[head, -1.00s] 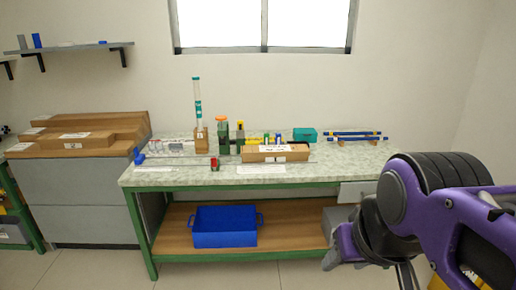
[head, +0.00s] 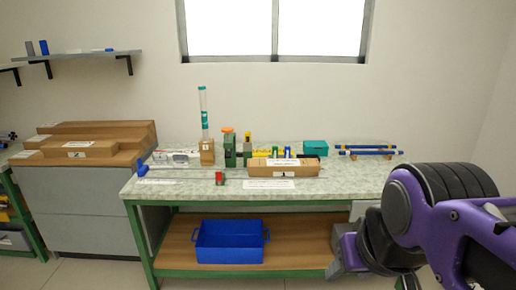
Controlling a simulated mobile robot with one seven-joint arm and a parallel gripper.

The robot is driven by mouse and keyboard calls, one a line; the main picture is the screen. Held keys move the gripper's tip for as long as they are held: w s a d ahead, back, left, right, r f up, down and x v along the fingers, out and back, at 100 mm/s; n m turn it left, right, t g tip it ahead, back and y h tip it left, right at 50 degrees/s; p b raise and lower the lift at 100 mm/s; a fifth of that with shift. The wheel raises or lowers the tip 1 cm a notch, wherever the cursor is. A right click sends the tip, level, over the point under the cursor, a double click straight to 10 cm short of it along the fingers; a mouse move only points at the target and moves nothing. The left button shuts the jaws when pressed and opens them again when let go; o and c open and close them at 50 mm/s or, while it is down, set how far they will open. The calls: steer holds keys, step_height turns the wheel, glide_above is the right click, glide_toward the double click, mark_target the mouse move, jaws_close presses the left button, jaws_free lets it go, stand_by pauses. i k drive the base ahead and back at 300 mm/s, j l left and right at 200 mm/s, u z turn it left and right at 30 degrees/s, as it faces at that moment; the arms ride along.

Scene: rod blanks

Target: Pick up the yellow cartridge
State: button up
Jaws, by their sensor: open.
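Small yellow pieces stand at the back of the green-speckled bench top (head: 215,180). Another yellow piece (head: 262,153) shows low behind the cardboard box (head: 284,167), near blue and yellow caps. At this size I cannot tell which is the yellow cartridge, and the box hides part of them. My gripper (head: 400,278) is at the bottom right, in front of the bench and well away from these pieces. It is open, with its tips partly cut off by the frame edge.
A clear tube with teal bands (head: 204,115) stands in a wooden block. A teal box (head: 315,147) and blue rods (head: 365,148) lie at the right. A blue crate (head: 230,246) is on the lower shelf. The bench's front left is mostly clear.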

mark_target(247, 134)
steer(key=i+j, duration=0.2)
steer(key=i, duration=0.2)
steer(key=i+j, duration=0.2)
steer(key=i, duration=0.2)
